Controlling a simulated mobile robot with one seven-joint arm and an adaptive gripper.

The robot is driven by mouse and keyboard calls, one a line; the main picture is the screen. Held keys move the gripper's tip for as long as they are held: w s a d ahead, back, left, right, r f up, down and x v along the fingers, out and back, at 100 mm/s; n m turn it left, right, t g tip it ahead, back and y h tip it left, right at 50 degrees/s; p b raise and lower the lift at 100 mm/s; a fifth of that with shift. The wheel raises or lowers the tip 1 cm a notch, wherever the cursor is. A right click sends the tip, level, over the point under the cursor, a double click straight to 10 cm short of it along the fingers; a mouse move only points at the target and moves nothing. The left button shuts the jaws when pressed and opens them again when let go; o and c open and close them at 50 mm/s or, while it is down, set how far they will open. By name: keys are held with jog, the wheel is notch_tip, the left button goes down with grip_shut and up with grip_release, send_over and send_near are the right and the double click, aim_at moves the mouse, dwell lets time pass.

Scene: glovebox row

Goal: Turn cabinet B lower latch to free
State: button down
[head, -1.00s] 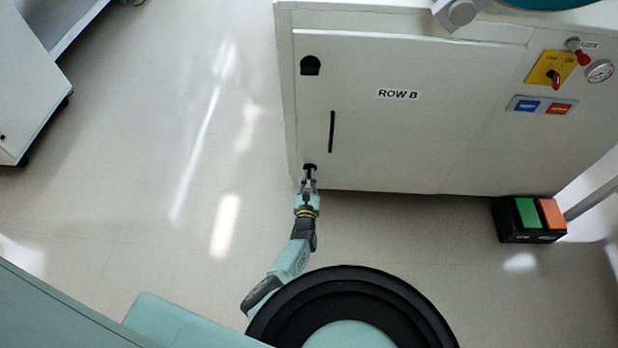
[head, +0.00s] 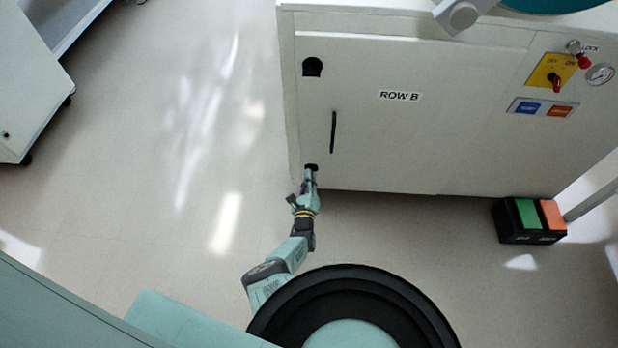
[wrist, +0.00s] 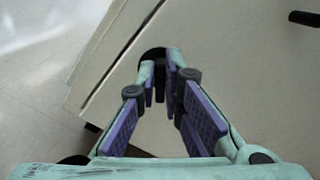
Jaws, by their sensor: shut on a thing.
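The cabinet marked ROW B (head: 440,130) stands ahead, with a black upper latch (head: 312,67) near the top left of its door. The black lower latch (head: 311,167) is at the door's lower left corner; it also shows in the wrist view (wrist: 151,53), partly hidden behind my fingers. My gripper (head: 310,174) is at the lower latch and shut on it. In the wrist view my fingertips (wrist: 165,82) close around the latch's dark part. The exact angle of the latch's grip is hard to see.
A black door handle (head: 333,132) stands upright between the latches. A yellow switch plate (head: 551,72) and a gauge (head: 600,74) are at the upper right. A box with green and orange pedals (head: 530,220) is on the floor at right.

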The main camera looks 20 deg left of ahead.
jog(key=n, duration=0.5)
jog(key=shift+a+f+n+b, duration=0.15)
jog(key=shift+f+n+b, duration=0.15)
jog(key=shift+f+b, duration=0.1)
jog(key=shift+f+n+b, duration=0.1)
jog(key=shift+n+b, duration=0.45)
jog(key=shift+n, duration=1.55)
jog(key=c, duration=1.7)
grip_release()
jog(key=shift+s, duration=0.1)
jog(key=v, duration=1.2)
